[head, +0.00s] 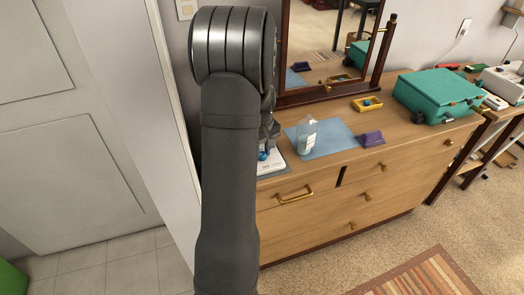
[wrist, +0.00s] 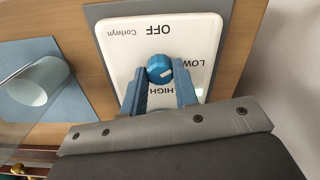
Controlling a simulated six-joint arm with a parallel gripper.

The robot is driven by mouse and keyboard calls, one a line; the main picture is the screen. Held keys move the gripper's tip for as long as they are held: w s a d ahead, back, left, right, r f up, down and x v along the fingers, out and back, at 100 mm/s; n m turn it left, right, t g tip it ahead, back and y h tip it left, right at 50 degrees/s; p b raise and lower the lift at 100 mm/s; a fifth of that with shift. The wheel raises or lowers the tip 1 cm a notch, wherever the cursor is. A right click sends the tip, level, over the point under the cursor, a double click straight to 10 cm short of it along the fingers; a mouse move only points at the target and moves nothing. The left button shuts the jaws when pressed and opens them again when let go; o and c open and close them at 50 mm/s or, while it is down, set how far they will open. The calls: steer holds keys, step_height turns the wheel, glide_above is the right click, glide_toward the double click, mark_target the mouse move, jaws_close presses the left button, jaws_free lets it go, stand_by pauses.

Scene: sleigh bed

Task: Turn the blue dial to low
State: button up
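The blue dial (wrist: 160,68) sits in the middle of a white panel (wrist: 118,58) labelled Corlwyn, seen upside down in the wrist view. OFF is above the dial, LOW to its right and HIGH below it. The dial's white mark points right and slightly down, toward the LOW side. My gripper (wrist: 160,78) has its two blue fingers apart, one on each side of the dial. I cannot tell if they touch it. In the head view the panel (head: 270,165) and the dial (head: 262,156) are partly hidden by my arm.
A clear cup (head: 306,136) stands on a blue mat (head: 333,140) beside the panel. A purple item (head: 371,139), a yellow tray (head: 367,104) and a teal case (head: 437,93) are farther right on the dresser (head: 415,145). A mirror (head: 318,35) stands behind.

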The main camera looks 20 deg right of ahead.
steer(key=shift+c, duration=1.1)
steer(key=shift+m, duration=2.8)
steer(key=o, duration=1)
steer(key=shift+r, duration=0.1)
